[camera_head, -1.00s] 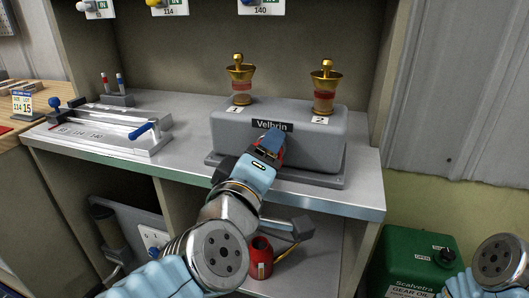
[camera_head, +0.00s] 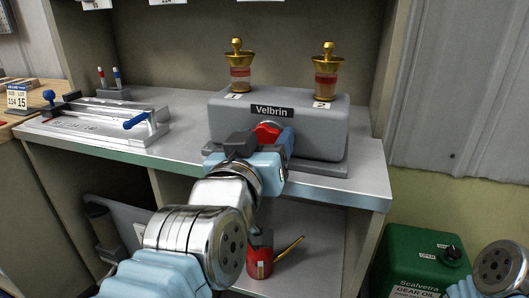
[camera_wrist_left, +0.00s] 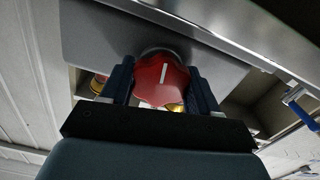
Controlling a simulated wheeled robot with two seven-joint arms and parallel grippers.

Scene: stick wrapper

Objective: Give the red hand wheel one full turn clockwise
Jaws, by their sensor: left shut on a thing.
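The red hand wheel (camera_head: 268,132) is on the front of the grey Velbrin machine (camera_head: 225,108), below its name plate. My left gripper (camera_head: 270,138) is at the wheel and hides most of it in the head view. In the left wrist view the red wheel (camera_wrist_left: 160,82) sits between the two dark fingers of my left gripper (camera_wrist_left: 161,84), which is shut on it. A white line mark (camera_wrist_left: 164,72) shows on the wheel's face, nearly upright in that view. My right gripper is out of view; only part of my right arm shows at the lower right.
Two brass cups, numbered 1 (camera_head: 238,58) and 2 (camera_head: 326,65), stand on the machine. A tray with a blue-handled lever (camera_head: 136,121) is on the shelf's left. A red oil can (camera_head: 260,262) stands below. A green oil container (camera_head: 418,252) is at the right.

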